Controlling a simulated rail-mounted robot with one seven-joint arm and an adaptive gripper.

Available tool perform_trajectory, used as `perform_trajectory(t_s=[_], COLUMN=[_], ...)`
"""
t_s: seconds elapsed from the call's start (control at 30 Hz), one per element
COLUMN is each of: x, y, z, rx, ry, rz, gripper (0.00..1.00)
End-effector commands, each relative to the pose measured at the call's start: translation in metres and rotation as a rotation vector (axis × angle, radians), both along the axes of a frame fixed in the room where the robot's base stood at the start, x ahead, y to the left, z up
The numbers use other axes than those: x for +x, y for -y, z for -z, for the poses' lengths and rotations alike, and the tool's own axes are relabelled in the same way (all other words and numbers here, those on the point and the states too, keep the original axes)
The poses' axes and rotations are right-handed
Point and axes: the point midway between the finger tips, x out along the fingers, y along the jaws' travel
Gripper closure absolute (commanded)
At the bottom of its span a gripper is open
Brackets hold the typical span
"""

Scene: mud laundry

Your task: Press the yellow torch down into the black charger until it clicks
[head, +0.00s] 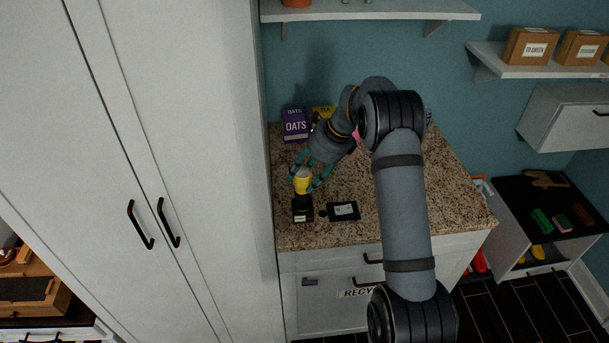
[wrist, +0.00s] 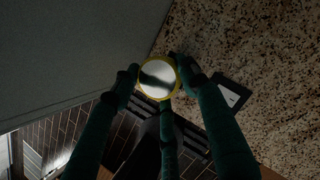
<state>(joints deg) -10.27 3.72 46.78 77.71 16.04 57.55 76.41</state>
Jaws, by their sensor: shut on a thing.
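The yellow torch (head: 303,185) is upright near the front left of the granite counter, with its pale round lens end up. In the wrist view the torch (wrist: 157,78) shows end-on as a white disc with a yellow rim. My gripper (head: 303,181) comes down from above and behind, its teal fingers shut around the torch. In the wrist view the dark fingertips touch the torch's sides. The black charger (head: 302,211) stands on the counter right under the torch, with a white label on its front. The torch's lower end is hidden, so I cannot tell how deep it sits.
A black flat item with a white label (head: 343,211) lies right of the charger. A tall white cabinet (head: 190,130) stands close on the left. A purple oats box (head: 295,125) and a yellow box (head: 323,113) stand at the back.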

Motion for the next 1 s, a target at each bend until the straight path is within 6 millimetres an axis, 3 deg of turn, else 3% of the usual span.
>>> perform_trajectory(t_s=[0.77,0.8,1.0], x=[0.0,0.0,0.0001], y=[-0.0001,-0.0002,-0.0001], z=[0.0088,0.0087,0.0086], rx=[0.0,0.0,0.0], ry=[0.0,0.0,0.0], rz=[0.0,0.0,0.0], gripper=[1.0,0.55,0.44])
